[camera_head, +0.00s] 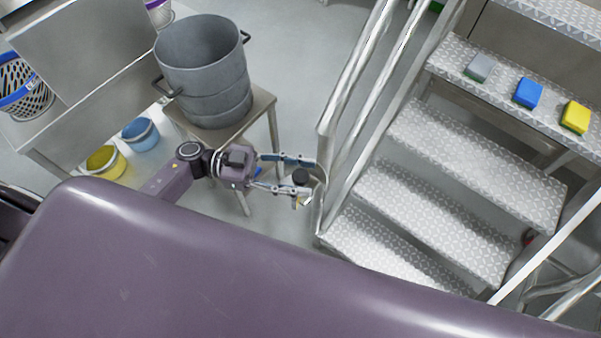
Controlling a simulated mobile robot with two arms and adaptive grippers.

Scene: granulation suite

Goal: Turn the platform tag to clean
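My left gripper (311,178) reaches from the left to the foot of the platform's handrail (330,135). Its two fingers are spread apart, one above and one below a small dark round piece (300,176). I cannot tell whether the fingers touch it. A small pale yellowish piece (306,201), perhaps part of the platform tag, shows just by the lower fingertip. The tag's face and wording cannot be made out. The metal platform steps (420,215) rise to the right of the gripper. My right gripper is not in view.
A grey drum (203,65) stands on a metal stand (262,108) behind my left arm. Blue (140,134) and yellow (104,163) buckets sit at left. Grey (479,68), blue (528,93) and yellow (575,117) blocks lie on the upper tread.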

